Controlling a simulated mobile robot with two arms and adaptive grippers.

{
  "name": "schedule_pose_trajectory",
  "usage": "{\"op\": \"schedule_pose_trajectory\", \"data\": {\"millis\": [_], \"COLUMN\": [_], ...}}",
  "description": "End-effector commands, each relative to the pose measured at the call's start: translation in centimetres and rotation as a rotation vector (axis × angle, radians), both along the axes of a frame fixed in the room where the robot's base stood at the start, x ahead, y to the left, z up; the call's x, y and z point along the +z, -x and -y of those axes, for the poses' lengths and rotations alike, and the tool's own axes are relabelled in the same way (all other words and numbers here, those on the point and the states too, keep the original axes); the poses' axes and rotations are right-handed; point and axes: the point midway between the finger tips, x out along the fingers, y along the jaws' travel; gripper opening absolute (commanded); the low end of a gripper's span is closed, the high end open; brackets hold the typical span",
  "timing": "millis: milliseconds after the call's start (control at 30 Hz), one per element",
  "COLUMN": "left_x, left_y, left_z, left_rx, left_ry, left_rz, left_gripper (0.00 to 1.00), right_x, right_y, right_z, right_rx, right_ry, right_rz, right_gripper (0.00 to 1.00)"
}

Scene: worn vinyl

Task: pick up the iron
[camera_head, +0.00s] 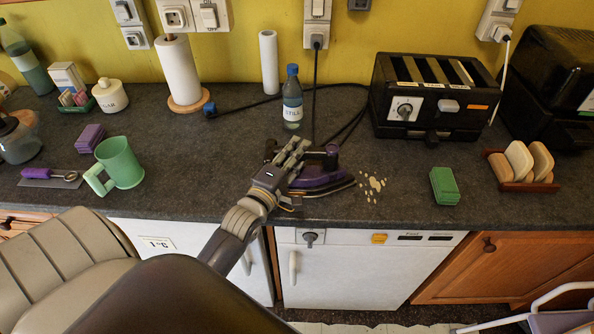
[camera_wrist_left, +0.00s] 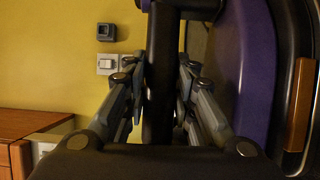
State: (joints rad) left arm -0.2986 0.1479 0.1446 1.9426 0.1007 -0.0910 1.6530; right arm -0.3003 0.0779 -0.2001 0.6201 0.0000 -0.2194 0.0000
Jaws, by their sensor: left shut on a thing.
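The iron (camera_head: 322,177), purple and dark, is on the dark worktop near its front edge, in the middle of the head view. My left gripper (camera_head: 292,155) reaches it from the front left. In the left wrist view, the fingers of my left gripper (camera_wrist_left: 160,100) are on both sides of the iron's dark handle and shut on it. The purple body of the iron (camera_wrist_left: 247,70) fills the right of that view. I cannot tell whether the iron's sole touches the worktop. My right gripper is not in view.
A blue-capped bottle (camera_head: 292,98) stands just behind the iron, with a dark cord (camera_head: 350,128) near it. Crumbs (camera_head: 372,186) lie to the right. A green sponge (camera_head: 444,186), a toaster (camera_head: 435,95) and a green mug (camera_head: 122,163) stand farther off.

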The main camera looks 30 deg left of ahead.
Motion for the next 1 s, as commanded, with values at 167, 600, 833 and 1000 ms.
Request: {"op": "schedule_pose_trajectory", "data": {"millis": [167, 600, 833, 1000], "left_x": [0.6, 3.2, 4.0, 4.2], "left_y": [-0.1, -0.1, 1.5, 3.9], "left_z": [0.0, 0.0, 0.1, 0.3], "left_rx": [0.0, 0.0, 0.0, 0.0], "left_ry": [-0.001, -0.001, 0.0, -0.002], "left_rz": [0.015, 0.018, 0.012, 0.013], "left_gripper": [0.0, 0.0, 0.0, 0.0], "right_x": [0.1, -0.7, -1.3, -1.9], "right_y": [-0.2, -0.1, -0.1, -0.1], "right_z": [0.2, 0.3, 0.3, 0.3], "right_rx": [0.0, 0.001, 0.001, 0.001], "right_ry": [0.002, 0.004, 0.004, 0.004], "right_rz": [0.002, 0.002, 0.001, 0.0], "right_gripper": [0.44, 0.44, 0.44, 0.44]}}
